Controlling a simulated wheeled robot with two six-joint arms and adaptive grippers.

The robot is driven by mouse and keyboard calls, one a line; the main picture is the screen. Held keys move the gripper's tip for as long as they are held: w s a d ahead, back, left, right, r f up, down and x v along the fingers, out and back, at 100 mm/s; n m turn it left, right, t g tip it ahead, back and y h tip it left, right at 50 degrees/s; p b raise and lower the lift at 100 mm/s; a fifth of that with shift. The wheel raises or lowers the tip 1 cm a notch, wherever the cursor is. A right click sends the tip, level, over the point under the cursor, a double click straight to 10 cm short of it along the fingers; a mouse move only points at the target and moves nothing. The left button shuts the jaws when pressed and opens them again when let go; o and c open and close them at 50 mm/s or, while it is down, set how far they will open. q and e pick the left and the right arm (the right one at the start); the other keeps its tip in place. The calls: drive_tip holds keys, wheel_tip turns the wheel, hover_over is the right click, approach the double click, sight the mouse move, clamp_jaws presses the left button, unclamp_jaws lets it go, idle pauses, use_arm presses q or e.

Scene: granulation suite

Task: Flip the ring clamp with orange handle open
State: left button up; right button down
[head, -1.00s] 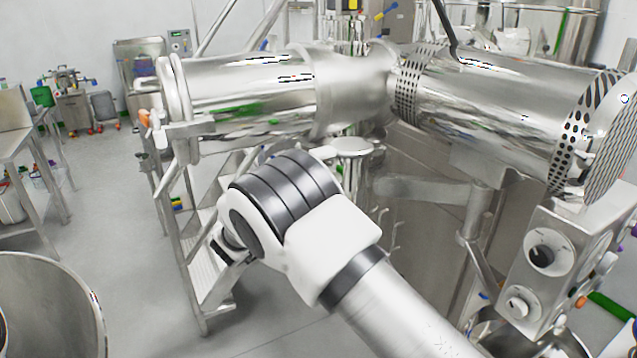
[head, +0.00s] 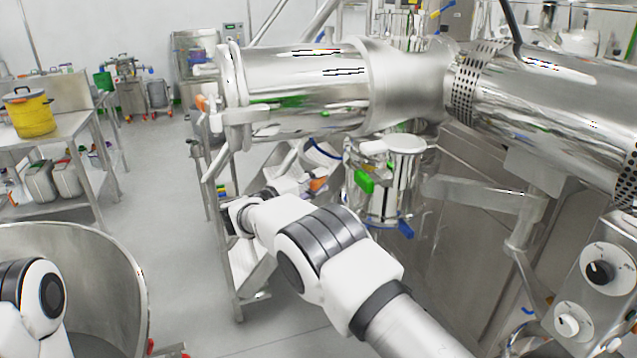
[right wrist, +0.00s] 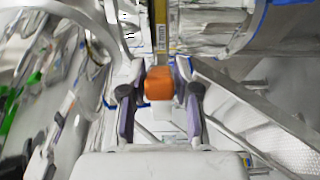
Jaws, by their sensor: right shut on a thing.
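The orange handle (right wrist: 159,84) of the ring clamp is between the two fingers of my right gripper (right wrist: 159,105) in the right wrist view. The gripper is shut on it, and a pale piece shows just below the handle. In the head view the orange handle (head: 318,184) shows at the tip of my right gripper (head: 305,186), to the left of a steel vessel. The clamp's ring is mostly hidden, and I cannot tell whether it is open. My left gripper is out of view; only part of my left arm shows at the lower left.
A large horizontal steel cylinder (head: 305,85) runs above my right arm, with another orange-tipped fitting (head: 201,103) at its left end. A steel vessel (head: 386,195) with a green block (head: 364,181) stands right of the gripper. A steel tub (head: 125,265) is at lower left.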

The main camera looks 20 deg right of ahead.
drive_tip(key=c, duration=1)
unclamp_jaws()
drive_tip(key=shift+o, duration=0.2)
drive_tip(key=shift+w+f, duration=0.1)
